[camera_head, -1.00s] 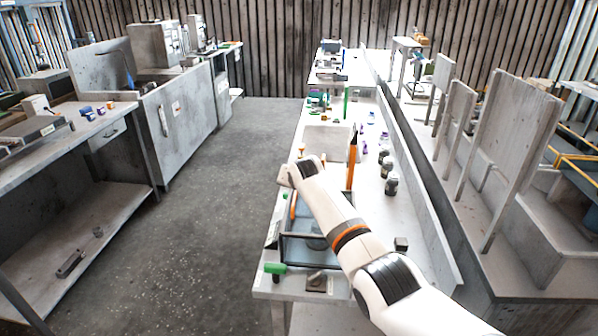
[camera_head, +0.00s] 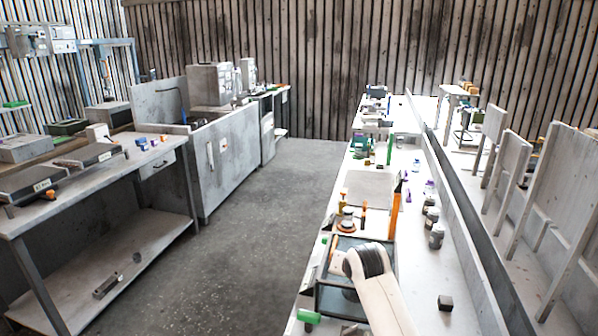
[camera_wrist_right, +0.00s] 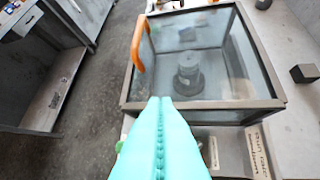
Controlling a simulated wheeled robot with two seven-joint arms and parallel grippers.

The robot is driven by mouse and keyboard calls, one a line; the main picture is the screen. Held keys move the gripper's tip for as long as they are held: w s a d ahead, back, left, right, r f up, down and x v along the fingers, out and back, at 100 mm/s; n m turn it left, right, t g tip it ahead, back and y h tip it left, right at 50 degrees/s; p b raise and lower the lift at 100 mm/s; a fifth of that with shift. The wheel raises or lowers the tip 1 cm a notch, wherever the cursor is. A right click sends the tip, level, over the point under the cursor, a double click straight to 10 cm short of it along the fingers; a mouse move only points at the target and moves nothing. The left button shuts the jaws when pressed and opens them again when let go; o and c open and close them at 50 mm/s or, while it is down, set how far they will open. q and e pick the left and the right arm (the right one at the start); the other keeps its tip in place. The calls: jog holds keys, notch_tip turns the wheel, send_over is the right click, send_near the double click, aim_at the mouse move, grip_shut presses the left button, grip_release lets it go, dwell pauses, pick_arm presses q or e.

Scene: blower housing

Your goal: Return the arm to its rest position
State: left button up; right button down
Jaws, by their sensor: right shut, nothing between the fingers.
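My right arm (camera_head: 375,285) comes in from the bottom of the head view, over the near end of the long white workbench (camera_head: 455,285). I cannot make out its gripper in that view. In the right wrist view the teal fingers of my right gripper (camera_wrist_right: 160,100) are pressed together with nothing between them. They point towards the near edge of a clear-topped case (camera_wrist_right: 205,105) with an orange handle (camera_wrist_right: 137,45). A dark stepped round part (camera_wrist_right: 188,75) shows through the clear top. My left gripper is in neither view.
A small dark block (camera_head: 445,303) lies right of my arm. Several grey jars (camera_head: 436,236) stand along the bench's right side. A green-handled thing (camera_head: 308,316) lies at its near left. A grey workbench (camera_head: 95,205) stands left, with open floor (camera_head: 245,240) between.

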jog(key=s+d+f+n+g, duration=0.1)
jog(key=s+d+f, duration=0.1)
jog(key=s+f, duration=0.65)
jog(key=s+d+f+n+g, duration=0.15)
jog(key=s+f, duration=0.25)
jog(key=s, duration=1)
jog(key=s+d+n+g, duration=0.2)
jog(key=s+n+g, duration=0.1)
jog(key=s, duration=1.7)
notch_tip(320, 180, down, 24)
jog(key=s+d+f+g, duration=0.2)
jog(key=s+f, duration=1.5)
jog(key=shift+s+d+f+n, duration=0.25)
jog(key=shift+s+f+n, duration=0.05)
jog(key=shift+s+n, duration=0.05)
